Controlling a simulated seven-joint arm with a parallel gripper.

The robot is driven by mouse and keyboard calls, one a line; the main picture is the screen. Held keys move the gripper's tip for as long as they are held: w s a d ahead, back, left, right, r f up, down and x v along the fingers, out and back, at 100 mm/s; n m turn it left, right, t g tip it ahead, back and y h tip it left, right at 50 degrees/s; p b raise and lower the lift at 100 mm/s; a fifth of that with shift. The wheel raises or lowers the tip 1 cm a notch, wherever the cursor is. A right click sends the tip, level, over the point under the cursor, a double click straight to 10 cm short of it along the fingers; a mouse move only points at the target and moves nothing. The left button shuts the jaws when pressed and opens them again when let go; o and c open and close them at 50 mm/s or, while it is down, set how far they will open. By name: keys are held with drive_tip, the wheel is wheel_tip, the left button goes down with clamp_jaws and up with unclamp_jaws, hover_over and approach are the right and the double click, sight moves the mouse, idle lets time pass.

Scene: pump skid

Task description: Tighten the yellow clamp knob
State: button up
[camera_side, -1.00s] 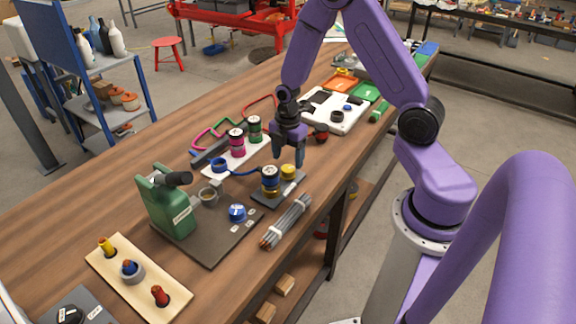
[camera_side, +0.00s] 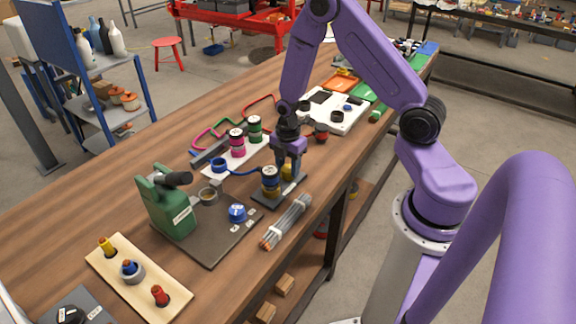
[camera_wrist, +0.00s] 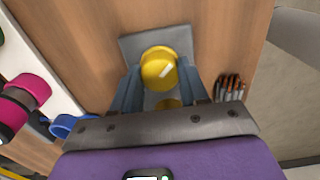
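The yellow clamp knob (camera_wrist: 158,70) is round and stands over a small grey plate (camera_wrist: 130,44) in the wrist view. In the side view the knob (camera_side: 288,172) is partly hidden by my gripper (camera_side: 289,172), beside a blue-and-gold cylinder (camera_side: 270,180). My gripper (camera_wrist: 159,66) points down with one finger on each side of the knob. Narrow gaps seem to show between the fingers and the knob, so it looks open around it. Whether either finger touches the knob is hard to tell. A second yellow patch shows below the knob in the wrist view.
A bundle of grey rods (camera_side: 287,222) lies near the bench's front edge. Pink (camera_side: 237,143) and green (camera_side: 255,130) spools stand on a white plate behind. A green pump body (camera_side: 168,207) and a blue knob (camera_side: 237,213) are on a dark plate to the left.

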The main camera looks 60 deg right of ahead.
drive_tip(key=shift+m, duration=0.4)
drive_tip(key=m, duration=0.3)
drive_tip(key=shift+m, duration=0.4)
drive_tip(key=m, duration=1.3)
drive_tip(key=shift+m, duration=0.3)
drive_tip(key=o, duration=1.1)
drive_tip(key=shift+c, duration=0.2)
drive_tip(key=shift+r, duration=0.15)
